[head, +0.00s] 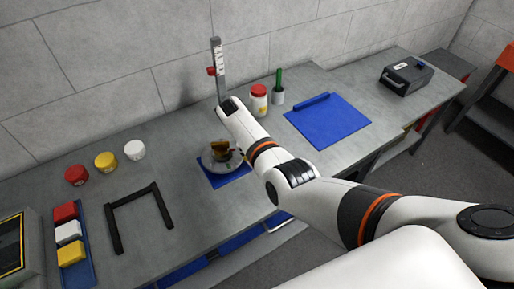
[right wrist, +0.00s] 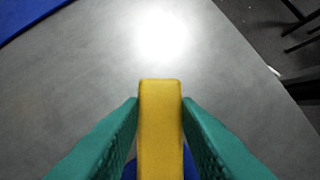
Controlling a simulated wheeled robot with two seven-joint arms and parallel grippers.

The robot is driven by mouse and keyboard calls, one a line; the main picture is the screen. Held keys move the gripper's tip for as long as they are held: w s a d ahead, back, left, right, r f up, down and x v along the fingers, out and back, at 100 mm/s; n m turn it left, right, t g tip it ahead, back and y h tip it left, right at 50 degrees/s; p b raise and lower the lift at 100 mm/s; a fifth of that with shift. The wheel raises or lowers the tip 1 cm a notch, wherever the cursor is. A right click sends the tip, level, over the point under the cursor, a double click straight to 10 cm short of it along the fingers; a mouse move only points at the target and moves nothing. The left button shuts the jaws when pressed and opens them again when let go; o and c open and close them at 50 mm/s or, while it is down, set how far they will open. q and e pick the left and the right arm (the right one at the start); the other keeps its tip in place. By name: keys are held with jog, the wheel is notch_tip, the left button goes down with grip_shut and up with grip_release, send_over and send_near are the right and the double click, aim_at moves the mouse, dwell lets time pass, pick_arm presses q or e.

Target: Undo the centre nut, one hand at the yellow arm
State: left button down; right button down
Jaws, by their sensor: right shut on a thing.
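In the right wrist view my right gripper (right wrist: 160,106) has its two teal fingers shut on the yellow arm (right wrist: 160,142), one finger on each side of it. In the head view my right arm reaches in from the right over the hub. The hub is a round grey disc (head: 209,166) on a small blue mat (head: 232,180), with a brownish-yellow piece (head: 219,147) standing on it. My arm hides part of the hub, and I cannot make out the centre nut. My left gripper is not in view.
A scale post (head: 218,65) with a red slider stands behind the hub. A black frame (head: 114,229) and coloured blocks are on the left. The bench between is clear.

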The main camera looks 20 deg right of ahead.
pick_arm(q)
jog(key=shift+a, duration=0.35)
pick_arm(e)
jog(key=shift+a, duration=0.1)
jog(key=c, duration=1.1)
grip_release()
jog(key=shift+r, duration=0.1)
pick_arm(q)
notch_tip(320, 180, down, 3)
jog(key=b, duration=0.2)
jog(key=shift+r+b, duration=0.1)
jog(key=shift+b, duration=0.3)
pick_arm(e)
jog(key=v, duration=1.1)
jog(key=shift+a+r, duration=0.15)
jog(key=shift+r, duration=0.25)
